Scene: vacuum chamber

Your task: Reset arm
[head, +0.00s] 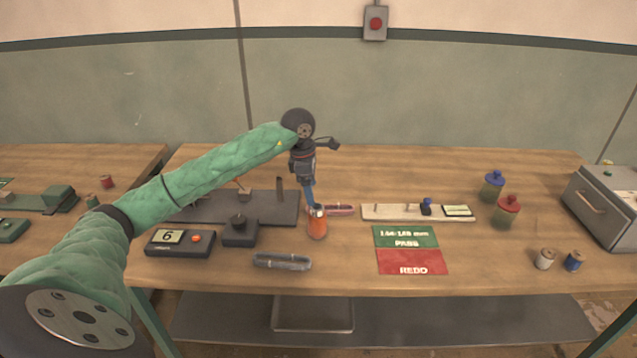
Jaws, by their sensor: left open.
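My left arm, in a green sleeve, comes in from the left and reaches over the wooden table (480,254). Its gripper (309,200) points down over the middle of the table, just above or behind an orange cylinder (317,226). I cannot tell whether the gripper touches the cylinder. The gripper is open, though its fingers are small and partly hidden here. My right gripper is not in view.
A dark plate (262,208), a black box showing 6 (165,242) and a grey tool (282,262) lie near the arm. A pale board (390,212), a green and red card (412,268), jars (508,207), spools (545,259) and a grey cabinet (610,205) stand right.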

